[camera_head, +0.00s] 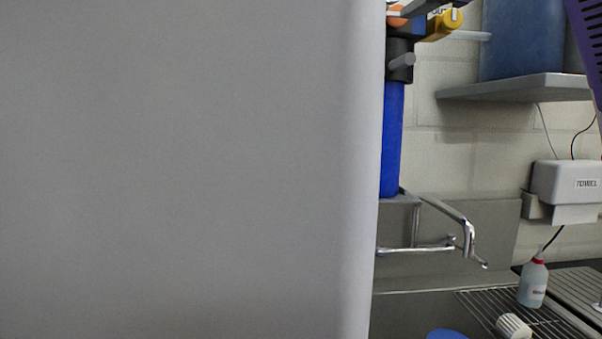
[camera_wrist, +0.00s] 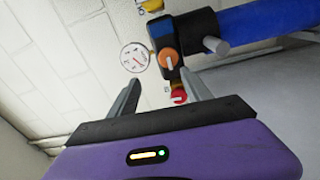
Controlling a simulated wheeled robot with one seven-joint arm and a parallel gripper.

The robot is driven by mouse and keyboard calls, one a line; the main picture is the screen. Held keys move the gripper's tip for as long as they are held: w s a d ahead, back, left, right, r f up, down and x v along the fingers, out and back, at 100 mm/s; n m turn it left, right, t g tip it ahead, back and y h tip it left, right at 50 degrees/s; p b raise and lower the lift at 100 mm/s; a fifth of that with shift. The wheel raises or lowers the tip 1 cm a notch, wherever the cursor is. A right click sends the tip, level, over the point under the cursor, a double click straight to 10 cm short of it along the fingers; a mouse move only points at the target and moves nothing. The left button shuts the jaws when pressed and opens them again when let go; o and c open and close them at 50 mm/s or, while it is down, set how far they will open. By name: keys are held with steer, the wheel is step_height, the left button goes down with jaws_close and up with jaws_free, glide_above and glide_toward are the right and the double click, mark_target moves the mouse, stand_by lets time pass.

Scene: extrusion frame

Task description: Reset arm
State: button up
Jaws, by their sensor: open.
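My gripper (camera_wrist: 158,77) shows in the wrist view, with a purple body and two grey fingers spread apart. Nothing is held between the fingers. Beyond them is a valve assembly with an orange knob (camera_wrist: 168,58), a red knob (camera_wrist: 179,96) and a round white gauge (camera_wrist: 134,57). A blue cylinder (camera_wrist: 265,22) runs from it to the upper right. I cannot tell whether a finger touches the valve.
A close, plain grey surface blocks most of the head view's left side. On the right are a wall shelf (camera_head: 515,87), a towel dispenser (camera_head: 568,182), a metal faucet (camera_head: 463,232), a red-capped bottle (camera_head: 533,283) and a wire rack (camera_head: 545,322).

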step_height(320, 180, up, 4)
steer(key=s+a+t+y, duration=0.2)
steer(key=w+d+f+m+t+y, duration=0.15)
steer(key=f+m, duration=0.35)
steer(key=f, duration=0.6)
steer(key=d+f+m+t, duration=0.3)
steer(key=f+m, duration=0.1)
steer(key=f, duration=0.6)
steer(key=s+d+f+m+h, duration=0.15)
steer(key=s+f+m, duration=0.25)
steer(key=f, duration=0.8)
steer(key=s+f+m+h, duration=0.3)
steer(key=f+m, duration=0.1)
steer(key=f, duration=0.7)
steer(key=s+a+f+g, duration=0.1)
steer(key=s+f+g, duration=0.4)
steer(key=s+f, duration=1)
steer(key=s+a+f+g, duration=0.2)
steer(key=s+f+g, duration=0.3)
steer(key=s+f, duration=1.1)
steer(key=s, duration=0.8)
steer(key=shift+f+m, duration=0.25)
steer(key=shift+m, duration=0.05)
